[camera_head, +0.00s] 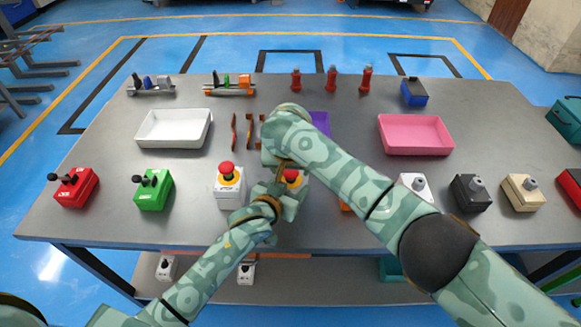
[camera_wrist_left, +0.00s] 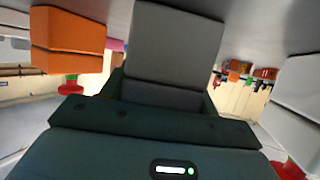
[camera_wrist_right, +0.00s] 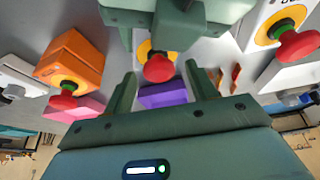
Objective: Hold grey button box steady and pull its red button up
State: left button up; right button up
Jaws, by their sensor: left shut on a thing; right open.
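The grey button box (camera_wrist_left: 175,45) fills the space between my left gripper's fingers (camera_wrist_left: 163,93) in the left wrist view. My left gripper is shut on it. In the head view the box is mostly hidden by my left gripper, and its red button (camera_head: 293,177) shows on top with a yellow plate around it. The red button also shows in the right wrist view (camera_wrist_right: 159,68). My right gripper (camera_wrist_right: 162,88) is open, its fingers on either side of the button in that view. I cannot tell whether they touch it.
A white box with a red button (camera_head: 227,187) stands to the left, and an orange box (camera_wrist_right: 75,57) on the other side. A purple tray (camera_head: 321,122) lies behind. More button and switch boxes line the front.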

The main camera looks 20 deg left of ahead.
jog(key=shift+w+f, duration=0.1)
jog(key=shift+f, duration=0.15)
grip_shut()
jog(key=shift+r, duration=0.65)
grip_release()
jog(key=v, duration=1.2)
